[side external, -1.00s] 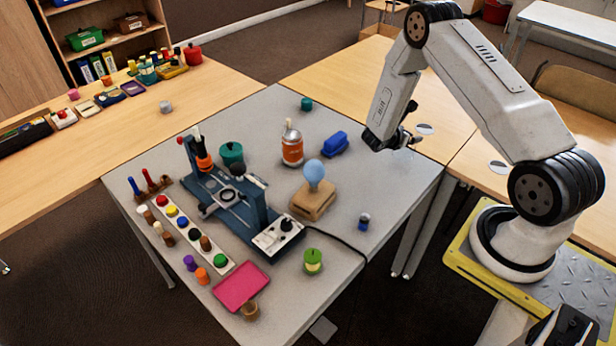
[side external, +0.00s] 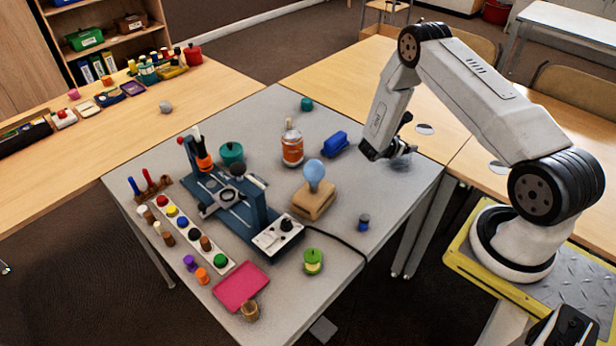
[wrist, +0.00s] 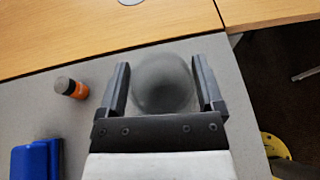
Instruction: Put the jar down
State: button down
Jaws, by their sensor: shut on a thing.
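My gripper (side external: 399,148) is low over the far right part of the grey table. In the wrist view its two fingers (wrist: 160,62) stand on either side of a round, see-through grey jar (wrist: 162,86) and are shut on it. In the side view the jar (side external: 402,161) is a faint, glassy shape under the fingers. I cannot tell whether its base touches the table top (side external: 375,185).
A blue block (side external: 334,144) and an orange container (side external: 292,148) stand left of my gripper. The wrist view shows an orange, dark-capped item (wrist: 71,88) left of the jar. A blue bulb on a wooden base (side external: 313,200) is nearer. Bare table lies around the jar.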

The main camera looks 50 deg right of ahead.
jog(key=shift+f, duration=0.1)
grip_release()
jog(key=v, duration=1.2)
jog(key=shift+r, duration=0.25)
dwell(0.5)
